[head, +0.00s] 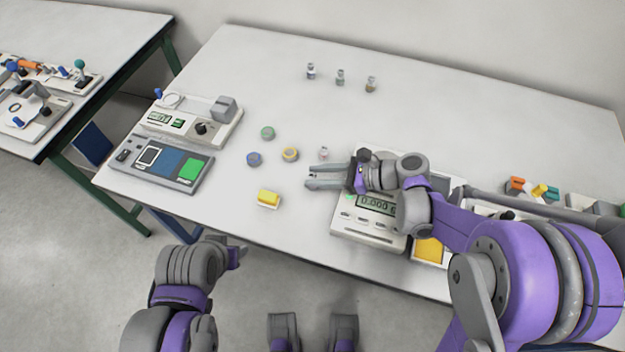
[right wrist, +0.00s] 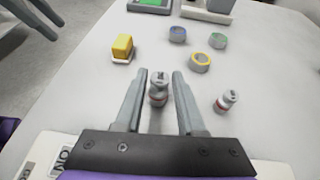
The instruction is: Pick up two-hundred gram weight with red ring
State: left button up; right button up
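My right gripper (head: 308,177) is open low over the table, with its fingers pointing left in the head view. In the right wrist view a small metal weight with a dark red ring (right wrist: 158,90) stands upright between the open fingers (right wrist: 160,75), with a gap on both sides. A second small weight with a red ring (right wrist: 226,101) stands outside the right finger; in the head view it is just behind the gripper (head: 323,153). I cannot read the marking on either. My left gripper (head: 240,254) is low, off the table's front edge; its fingers are unclear.
Green (head: 267,132), blue (head: 253,159) and yellow (head: 290,154) round pieces lie left of the right gripper. A yellow block (head: 269,199) is near the front edge. A scale (head: 367,230) lies under my right arm. Several small bottles (head: 340,77) stand behind.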

grip_shut()
